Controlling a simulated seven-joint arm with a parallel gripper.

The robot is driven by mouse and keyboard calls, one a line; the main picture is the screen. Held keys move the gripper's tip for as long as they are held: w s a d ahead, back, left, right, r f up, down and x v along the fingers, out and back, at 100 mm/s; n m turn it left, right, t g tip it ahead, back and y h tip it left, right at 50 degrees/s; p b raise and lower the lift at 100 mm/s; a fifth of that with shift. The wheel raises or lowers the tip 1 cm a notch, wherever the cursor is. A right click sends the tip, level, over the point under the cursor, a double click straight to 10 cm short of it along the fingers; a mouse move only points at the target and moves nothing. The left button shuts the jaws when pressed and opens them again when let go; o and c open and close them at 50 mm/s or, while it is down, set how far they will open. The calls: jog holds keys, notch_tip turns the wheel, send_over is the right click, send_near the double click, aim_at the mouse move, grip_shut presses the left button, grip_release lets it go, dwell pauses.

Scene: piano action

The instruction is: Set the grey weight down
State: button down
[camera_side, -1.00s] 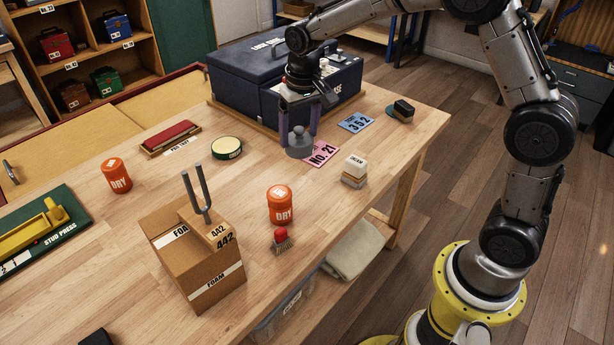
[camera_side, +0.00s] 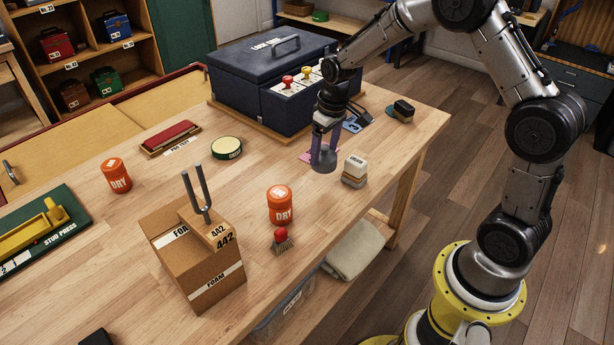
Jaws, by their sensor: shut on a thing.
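My gripper (camera_side: 324,152) has two purple-grey fingers and points down over the right part of the workbench. It is shut on the grey weight (camera_side: 323,164), a small rounded piece at the fingertips. The weight is just left of the white and tan block (camera_side: 355,171) and in front of the pink card (camera_side: 304,156), which is mostly hidden behind the gripper. I cannot tell whether the weight touches the bench top or hangs a little above it.
The dark blue case (camera_side: 262,85) stands behind my gripper. An orange DRY tub (camera_side: 280,205), a red-topped brush (camera_side: 282,240) and a cardboard foam box (camera_side: 205,260) with a tuning fork stand in front. Bare bench (camera_side: 240,185) lies to the left.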

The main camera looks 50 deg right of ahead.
jog(key=shift+r, duration=0.1)
jog(key=shift+r, duration=0.1)
jog(key=w+a+r+n, duration=0.2)
jog(key=w+a+r, duration=0.55)
jog(key=a, duration=0.45)
jog(key=shift+w+a+f, duration=0.15)
jog(key=shift+w+f, duration=1.55)
jog(key=shift+w, duration=0.6)
jog(key=shift+w+a+f, duration=0.2)
jog(key=shift+w+f, duration=1.55)
jog(key=shift+w, duration=0.6)
jog(key=shift+w+a+f, duration=0.15)
jog(key=shift+w+f, duration=1.55)
jog(key=shift+w, duration=0.6)
jog(key=shift+f, duration=1.5)
jog(key=shift+f, duration=0.15)
